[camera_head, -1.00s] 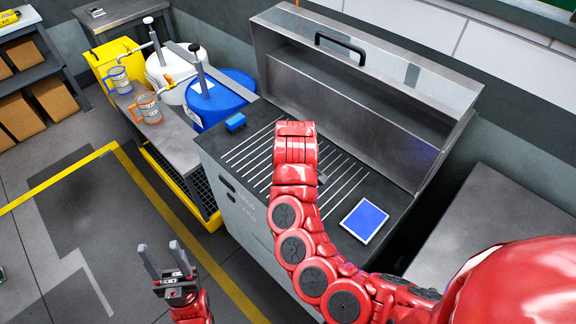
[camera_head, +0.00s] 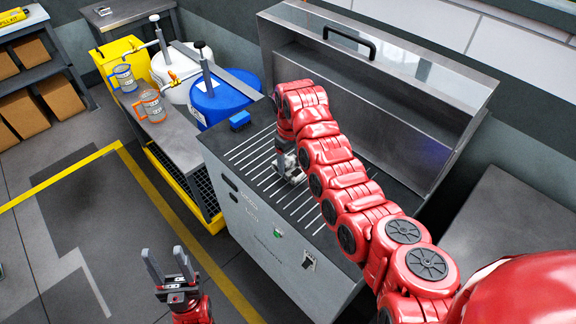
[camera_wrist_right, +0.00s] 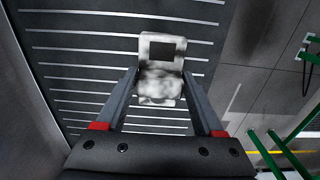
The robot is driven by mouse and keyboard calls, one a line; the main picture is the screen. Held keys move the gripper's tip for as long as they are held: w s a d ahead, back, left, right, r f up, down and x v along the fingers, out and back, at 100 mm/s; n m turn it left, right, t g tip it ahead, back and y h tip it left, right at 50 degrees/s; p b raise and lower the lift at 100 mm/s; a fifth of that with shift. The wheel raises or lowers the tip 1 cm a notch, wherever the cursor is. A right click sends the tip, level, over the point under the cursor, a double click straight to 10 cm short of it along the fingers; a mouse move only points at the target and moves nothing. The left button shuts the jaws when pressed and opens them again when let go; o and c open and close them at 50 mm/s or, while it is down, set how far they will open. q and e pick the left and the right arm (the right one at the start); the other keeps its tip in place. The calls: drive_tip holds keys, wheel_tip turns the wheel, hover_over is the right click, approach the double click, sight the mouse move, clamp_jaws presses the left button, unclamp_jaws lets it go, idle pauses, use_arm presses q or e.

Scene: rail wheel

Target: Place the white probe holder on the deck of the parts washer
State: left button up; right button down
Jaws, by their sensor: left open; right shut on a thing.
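The white probe holder (camera_wrist_right: 160,82) is a mottled white piece with a dark square face, between the fingertips of my right gripper (camera_wrist_right: 159,90) in the right wrist view. In the head view my right gripper (camera_head: 285,162) points down over the slotted deck (camera_head: 248,158) of the parts washer (camera_head: 258,215). The holder (camera_head: 293,172) shows there as a small pale piece at the deck, partly hidden by the gripper. I cannot tell whether it touches the slats. My left gripper (camera_head: 166,254) is open and empty above the floor, left of the washer.
A small blue block (camera_head: 239,121) sits on the deck's back left corner. The raised lid (camera_head: 370,100) stands behind the deck. A bench (camera_head: 170,135) with two mugs, and a blue drum (camera_head: 222,100), stand left of the washer. My right arm covers the deck's right part.

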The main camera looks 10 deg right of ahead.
sight(288, 162)
drive_tip(key=shift+w+d+f+b, duration=0.1)
drive_tip(key=shift+w+f+b, duration=0.2)
drive_tip(key=shift+f+b, duration=0.15)
drive_tip(key=shift+w+r+b, duration=0.1)
drive_tip(key=shift+w+b, duration=0.15)
drive_tip(key=shift+b, duration=0.05)
drive_tip(key=b, duration=0.1)
drive_tip(key=w+b, duration=0.1)
drive_tip(key=b, duration=0.1)
drive_tip(key=shift+w+a, duration=0.2)
drive_tip(key=shift+a, duration=0.05)
drive_tip(key=shift+s+f+p, duration=0.1)
drive_tip(key=shift+f+p, duration=0.45)
drive_tip(key=shift+p, duration=0.6)
drive_tip(key=shift+f, duration=0.55)
drive_tip(key=shift+d+f, duration=0.15)
drive_tip(key=shift+f, duration=0.3)
drive_tip(key=shift+f, duration=0.1)
